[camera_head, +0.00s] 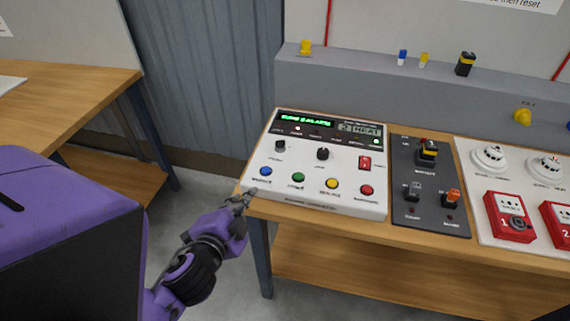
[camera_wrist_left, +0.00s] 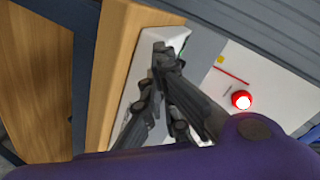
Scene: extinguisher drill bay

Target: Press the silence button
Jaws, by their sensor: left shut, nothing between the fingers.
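The white control panel (camera_head: 330,165) sits on the wooden bench. Along its front edge is a row of round buttons: blue (camera_head: 265,171), green (camera_head: 298,177), yellow (camera_head: 332,183) and red (camera_head: 367,190). Their labels are too small to read surely, so I cannot tell which is the silence button. My left gripper (camera_head: 243,197) is shut and empty, at the panel's front left corner, just short of the blue button in the picture. In the left wrist view the shut fingers (camera_wrist_left: 160,66) cover most of the panel (camera_wrist_left: 172,36), and no button shows. My right gripper is not in view.
A dark switch plate (camera_head: 430,222) and a white board with detectors (camera_head: 490,157) and red call points (camera_head: 509,217) lie right of the panel. A grey ledge (camera_head: 350,85) runs behind. A red lamp (camera_wrist_left: 241,100) shows in the left wrist view.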

